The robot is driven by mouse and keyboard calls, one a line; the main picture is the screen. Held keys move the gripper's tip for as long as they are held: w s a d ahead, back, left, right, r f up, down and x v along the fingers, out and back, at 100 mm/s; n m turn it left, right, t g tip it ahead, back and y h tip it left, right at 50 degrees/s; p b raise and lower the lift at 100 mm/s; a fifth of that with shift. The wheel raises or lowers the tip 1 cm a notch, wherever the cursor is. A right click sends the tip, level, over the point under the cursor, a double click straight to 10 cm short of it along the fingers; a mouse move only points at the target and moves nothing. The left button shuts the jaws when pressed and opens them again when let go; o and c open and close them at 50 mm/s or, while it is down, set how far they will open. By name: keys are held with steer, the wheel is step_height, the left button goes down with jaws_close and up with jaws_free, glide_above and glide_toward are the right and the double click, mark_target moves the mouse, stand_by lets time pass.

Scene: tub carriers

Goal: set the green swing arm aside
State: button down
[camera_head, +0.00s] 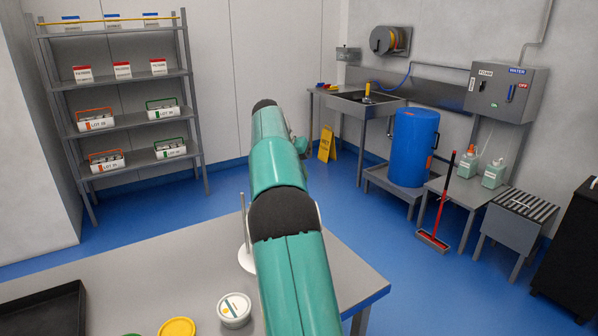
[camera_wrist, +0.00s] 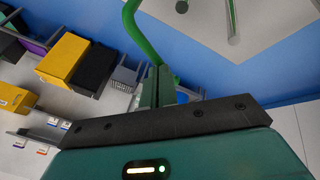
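A green curved bar, which I take to be the green swing arm (camera_wrist: 137,32), shows at the top of the wrist view. It curves down to my gripper (camera_wrist: 160,78), where its lower end meets the fingertips. The fingers are close together and appear shut on the bar; the exact contact is partly hidden. In the head view my arm hides the gripper and the swing arm.
A grey table (camera_head: 190,265) holds a white-lidded tub (camera_head: 234,310), a yellow lid (camera_head: 177,327), a black tray (camera_head: 45,312) and a thin post on a white base (camera_head: 246,258). A shelf rack (camera_head: 130,126) with carriers stands back left. A blue barrel (camera_head: 413,147) stands at right.

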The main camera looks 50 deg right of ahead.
steer(key=shift+s+d+f+m+g, duration=0.3)
steer(key=shift+s+d+m+g, duration=0.1)
steer(key=shift+m, duration=0.4)
steer(key=shift+s+d, duration=0.25)
steer(key=shift+s, duration=0.05)
stand_by(1.1)
stand_by(0.4)
